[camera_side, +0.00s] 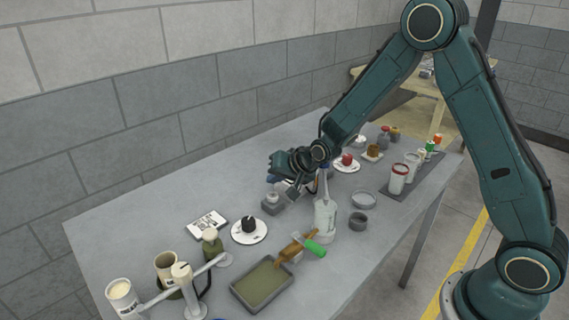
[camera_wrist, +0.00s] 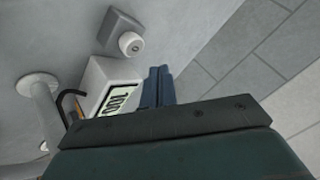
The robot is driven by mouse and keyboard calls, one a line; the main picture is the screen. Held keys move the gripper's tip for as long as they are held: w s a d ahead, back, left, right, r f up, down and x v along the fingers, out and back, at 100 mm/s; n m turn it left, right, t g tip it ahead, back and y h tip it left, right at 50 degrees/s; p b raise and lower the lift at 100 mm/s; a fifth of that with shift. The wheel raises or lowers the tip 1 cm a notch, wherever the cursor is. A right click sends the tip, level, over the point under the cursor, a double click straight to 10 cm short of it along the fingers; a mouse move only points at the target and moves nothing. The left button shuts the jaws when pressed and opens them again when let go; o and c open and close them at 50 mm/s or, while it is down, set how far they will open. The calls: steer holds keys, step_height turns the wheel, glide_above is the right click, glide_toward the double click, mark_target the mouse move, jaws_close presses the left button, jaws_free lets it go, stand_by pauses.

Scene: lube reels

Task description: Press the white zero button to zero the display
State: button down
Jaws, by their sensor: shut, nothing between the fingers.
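The white button (camera_wrist: 131,43) is a round knob on a small grey box (camera_wrist: 112,28) at the top of the wrist view. In the side view the button (camera_side: 272,197) sits on its box just left of and below my gripper. The display (camera_wrist: 118,99) is a white-cased unit beside the button box, with dark digits seen sideways and partly cut off by my gripper body. My gripper (camera_wrist: 158,76) is shut and empty, with blue fingertips beside the display and below the button in the wrist picture. In the side view my gripper (camera_side: 291,189) hangs over the table, apart from the button.
A clear bottle (camera_side: 326,214) stands right of the button box. A tray (camera_side: 262,284), a plate with a black item (camera_side: 249,227) and a white card (camera_side: 206,224) lie nearer the camera.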

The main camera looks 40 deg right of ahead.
mark_target(276, 197)
steer(key=shift+f, duration=1.2)
steer(key=shift+f, duration=0.9)
stand_by(2.3)
steer(key=shift+r, duration=0.9)
steer(key=shift+r, duration=0.15)
steer(key=shift+r, duration=2.4)
